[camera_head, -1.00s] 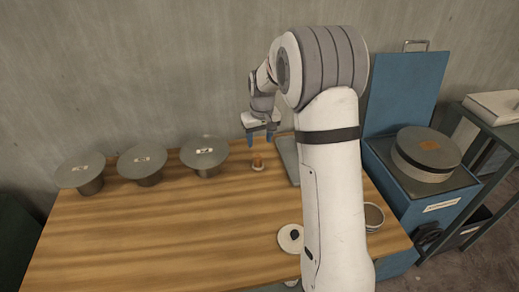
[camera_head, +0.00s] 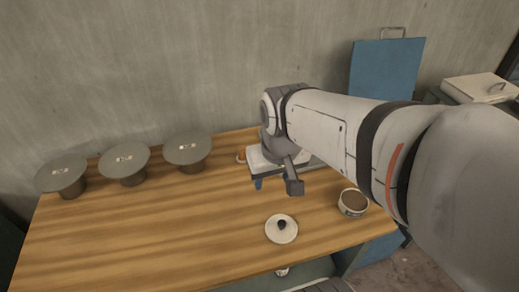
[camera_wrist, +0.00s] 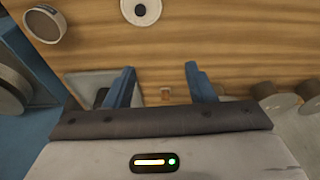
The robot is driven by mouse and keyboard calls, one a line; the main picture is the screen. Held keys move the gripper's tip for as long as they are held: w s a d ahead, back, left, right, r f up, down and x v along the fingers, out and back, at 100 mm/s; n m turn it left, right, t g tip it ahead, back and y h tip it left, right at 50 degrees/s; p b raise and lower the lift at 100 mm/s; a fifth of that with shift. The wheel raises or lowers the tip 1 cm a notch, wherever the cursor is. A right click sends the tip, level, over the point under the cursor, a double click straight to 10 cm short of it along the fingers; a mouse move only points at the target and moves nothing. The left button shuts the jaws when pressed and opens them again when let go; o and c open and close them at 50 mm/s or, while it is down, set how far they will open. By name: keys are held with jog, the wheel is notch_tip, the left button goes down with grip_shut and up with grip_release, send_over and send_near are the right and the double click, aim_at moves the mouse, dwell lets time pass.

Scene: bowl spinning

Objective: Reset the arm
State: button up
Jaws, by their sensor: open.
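My gripper (camera_wrist: 162,80) is open, its two blue fingers spread apart with nothing held between them in the wrist view. In the head view my gripper (camera_head: 258,184) hangs above the back right part of the wooden table (camera_head: 170,225). My arm reaches in from the right across the picture.
A white lid with a black knob (camera_head: 282,232) and a small round bowl (camera_head: 353,203) stand near the table's front right. Several grey round-topped stands (camera_head: 188,148) line the back left. A small orange-brown piece (camera_wrist: 166,92) lies farther back. The table's left middle is clear.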

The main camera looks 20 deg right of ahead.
jog(key=shift+s+d+f, duration=0.1)
jog(key=shift+s+f, duration=0.1)
jog(key=shift+s, duration=0.45)
jog(key=shift+s+f, duration=0.15)
jog(key=shift+s, duration=0.45)
jog(key=shift+c, duration=0.4)
